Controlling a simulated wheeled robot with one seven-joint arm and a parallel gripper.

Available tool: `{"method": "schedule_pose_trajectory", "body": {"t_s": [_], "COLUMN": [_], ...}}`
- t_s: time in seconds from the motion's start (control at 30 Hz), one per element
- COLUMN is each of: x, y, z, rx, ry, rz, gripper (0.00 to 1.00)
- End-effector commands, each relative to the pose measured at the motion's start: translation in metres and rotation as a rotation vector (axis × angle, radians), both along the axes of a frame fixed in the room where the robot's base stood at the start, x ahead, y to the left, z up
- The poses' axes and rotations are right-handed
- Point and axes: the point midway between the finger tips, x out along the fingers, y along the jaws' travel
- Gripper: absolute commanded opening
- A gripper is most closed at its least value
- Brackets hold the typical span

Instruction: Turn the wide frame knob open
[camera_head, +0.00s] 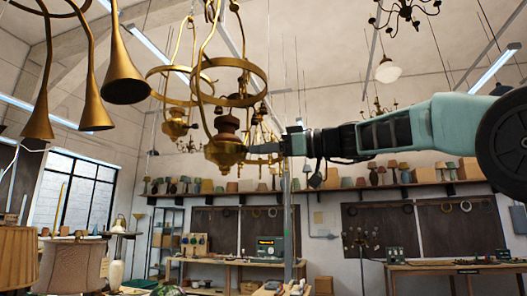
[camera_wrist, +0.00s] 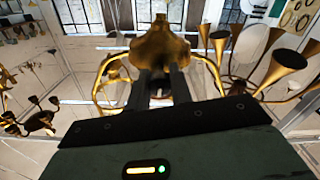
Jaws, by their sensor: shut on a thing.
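The wide hanging frame (camera_head: 262,84) is a brass ring-and-arm lamp frame in the upper middle of the head view. Its knob (camera_head: 224,152) is the rounded brass piece at its bottom, under a reddish-brown turned part (camera_head: 227,126). My gripper (camera_head: 252,148) reaches in from the right, level, with its fingers at the knob's right side. In the wrist view the knob (camera_wrist: 160,46) lies straight ahead, and my gripper's two dark fingers (camera_wrist: 162,78) close on its near end. The fingertips are partly hidden against the brass. How far the knob is turned cannot be told.
A similar brass frame (camera_head: 174,127) hangs just left and behind. Brass horn shades (camera_head: 122,75) hang at upper left, close to the camera. Lampshades (camera_head: 75,262) stand at lower left. A shelf of small lamps (camera_head: 350,188) and workbenches (camera_head: 240,262) line the far wall.

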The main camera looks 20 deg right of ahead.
Motion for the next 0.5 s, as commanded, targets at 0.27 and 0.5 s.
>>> {"method": "schedule_pose_trajectory", "body": {"t_s": [0.27, 0.5], "x": [0.0006, 0.0005], "y": [-0.0004, -0.0008], "z": [-0.0030, -0.0018], "rx": [0.113, 0.246], "ry": [0.154, 0.336], "rz": [-0.001, -0.001], "gripper": [0.00, 0.00]}}
